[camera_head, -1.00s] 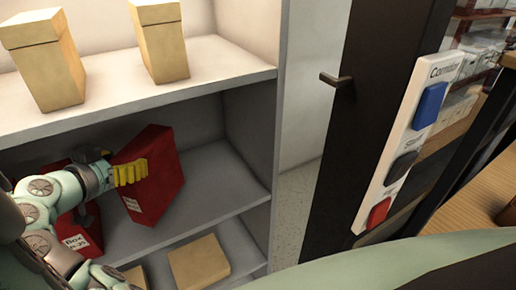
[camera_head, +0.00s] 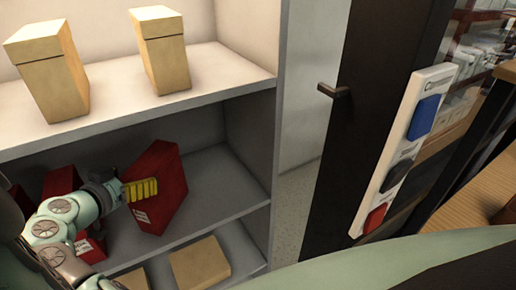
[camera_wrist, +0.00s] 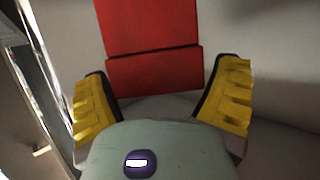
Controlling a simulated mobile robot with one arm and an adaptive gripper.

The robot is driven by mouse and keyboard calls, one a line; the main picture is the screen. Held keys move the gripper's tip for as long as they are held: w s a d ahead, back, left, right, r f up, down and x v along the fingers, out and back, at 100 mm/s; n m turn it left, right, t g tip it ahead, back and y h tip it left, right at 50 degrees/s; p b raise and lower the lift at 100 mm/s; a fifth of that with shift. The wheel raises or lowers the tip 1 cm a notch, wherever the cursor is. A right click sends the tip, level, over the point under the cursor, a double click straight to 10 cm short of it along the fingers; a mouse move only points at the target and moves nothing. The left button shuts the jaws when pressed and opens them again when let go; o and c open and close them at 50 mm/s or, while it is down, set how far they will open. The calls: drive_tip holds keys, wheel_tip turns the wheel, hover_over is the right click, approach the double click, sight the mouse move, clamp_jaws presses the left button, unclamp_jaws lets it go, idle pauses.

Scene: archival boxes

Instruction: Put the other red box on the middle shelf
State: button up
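A red box (camera_head: 165,180) leans at a tilt on the middle shelf (camera_head: 225,185), with a white label low on its front. Another red box (camera_head: 60,181) stands left of it, partly hidden behind my arm; a red part with a label (camera_head: 92,248) shows below the arm. My gripper (camera_head: 141,190) is at the tilted box's left side, its yellow fingers overlapping the box in the head view. In the wrist view, the fingers (camera_wrist: 160,90) are spread apart, with a red box (camera_wrist: 150,70) ahead between them and a gap at the right finger.
Two tan boxes (camera_head: 52,75) (camera_head: 160,50) stand on the top shelf. Tan boxes (camera_head: 200,262) lie on the lower shelf. The middle shelf is free to the right, up to the side wall. A dark door and a sign panel (camera_head: 402,150) stand right of the shelving.

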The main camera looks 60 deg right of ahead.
drive_tip(key=shift+o, duration=0.8)
drive_tip(key=shift+a, duration=0.1)
drive_tip(key=shift+a+r+b, duration=0.1)
drive_tip(key=shift+a+b, duration=0.15)
drive_tip(key=shift+b, duration=0.05)
drive_tip(key=b+v, duration=0.2)
drive_tip(key=v, duration=0.9)
drive_tip(key=shift+b, duration=0.35)
drive_tip(key=shift+s+a+r, duration=0.1)
drive_tip(key=shift+s, duration=0.1)
